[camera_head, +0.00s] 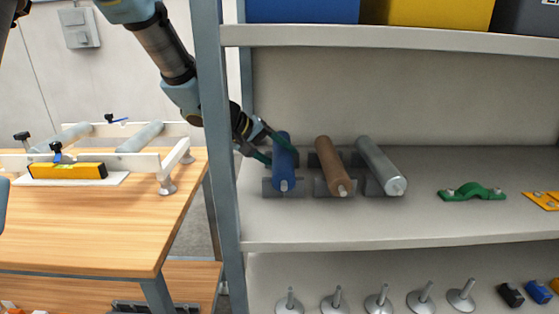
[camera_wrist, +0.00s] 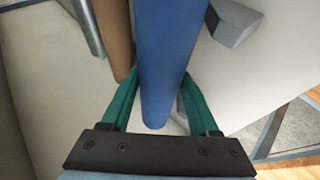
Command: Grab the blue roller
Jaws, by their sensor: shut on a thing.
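The blue roller (camera_head: 284,158) lies at the left end of the middle shelf, over a dark grey cradle (camera_head: 270,187). My gripper (camera_head: 268,143) reaches in from the left past the shelf post, and its green fingers are on either side of the roller. In the wrist view the blue roller (camera_wrist: 168,60) runs between the two green fingers (camera_wrist: 157,98), which are shut on it. I cannot tell whether the roller is lifted off its cradle.
A brown roller (camera_head: 332,165) and a grey roller (camera_head: 380,166) lie close to the right of the blue one. The shelf post (camera_head: 215,130) stands close to my arm. A green handle (camera_head: 472,191) is farther right. A wooden table (camera_head: 90,225) stands at left.

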